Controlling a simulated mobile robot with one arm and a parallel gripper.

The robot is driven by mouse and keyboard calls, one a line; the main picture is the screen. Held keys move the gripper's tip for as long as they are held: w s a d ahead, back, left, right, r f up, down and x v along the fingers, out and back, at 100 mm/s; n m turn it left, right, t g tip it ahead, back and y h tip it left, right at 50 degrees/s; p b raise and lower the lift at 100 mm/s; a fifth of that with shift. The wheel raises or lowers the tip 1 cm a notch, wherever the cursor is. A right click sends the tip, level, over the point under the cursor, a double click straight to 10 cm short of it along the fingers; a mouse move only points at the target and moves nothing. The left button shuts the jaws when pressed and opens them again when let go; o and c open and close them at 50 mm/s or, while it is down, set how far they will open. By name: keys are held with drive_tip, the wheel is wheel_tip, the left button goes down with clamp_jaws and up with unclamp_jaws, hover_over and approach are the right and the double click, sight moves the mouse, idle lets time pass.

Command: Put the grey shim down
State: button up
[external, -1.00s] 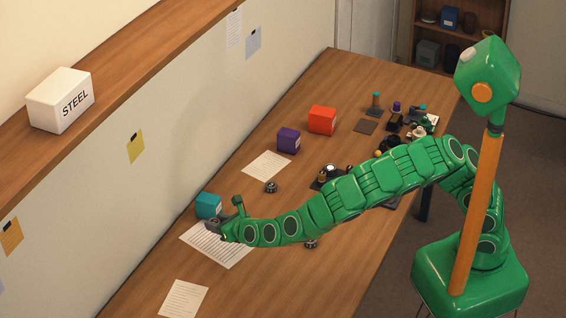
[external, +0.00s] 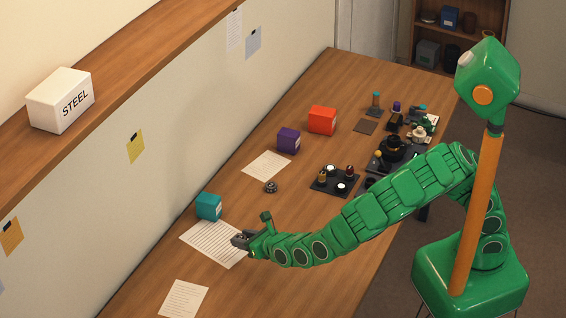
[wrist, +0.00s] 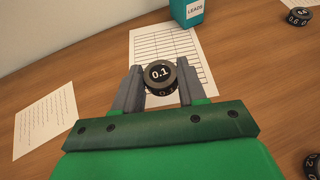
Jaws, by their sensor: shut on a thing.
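My gripper (wrist: 159,72) is shut on a dark grey round shim marked 0.1 (wrist: 161,75), held between the two grey fingers. In the external view my gripper (external: 240,241) is at the right edge of the lined sheet (external: 205,246), low over the table. I cannot tell whether the shim touches the surface. In the wrist view the sheet (wrist: 145,45) lies beyond and under the shim. A similar dark disc (wrist: 299,16) is at the top right, and another (wrist: 312,165) is cut off at the bottom right.
A teal box marked LEADS (wrist: 187,12) stands at the sheet's far edge. Purple (external: 288,141) and red (external: 322,120) boxes stand farther back. A dark tray with small parts (external: 323,187) is right of a loose disc (external: 271,187). Bare wood lies around the sheet's front.

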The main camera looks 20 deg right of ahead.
sight(253, 263)
drive_tip(key=shift+s+d+f, duration=0.25)
drive_tip(key=shift+s+d, duration=0.15)
drive_tip(key=shift+s, duration=0.1)
drive_tip(key=shift+s+d+f, duration=0.2)
drive_tip(key=shift+s+d, duration=0.2)
drive_tip(key=shift+s, duration=0.1)
drive_tip(key=shift+f, duration=2.4)
drive_tip(key=shift+f, duration=0.1)
drive_tip(key=o, duration=1)
drive_tip(key=shift+o, duration=0.2)
drive_tip(key=shift+v, duration=2)
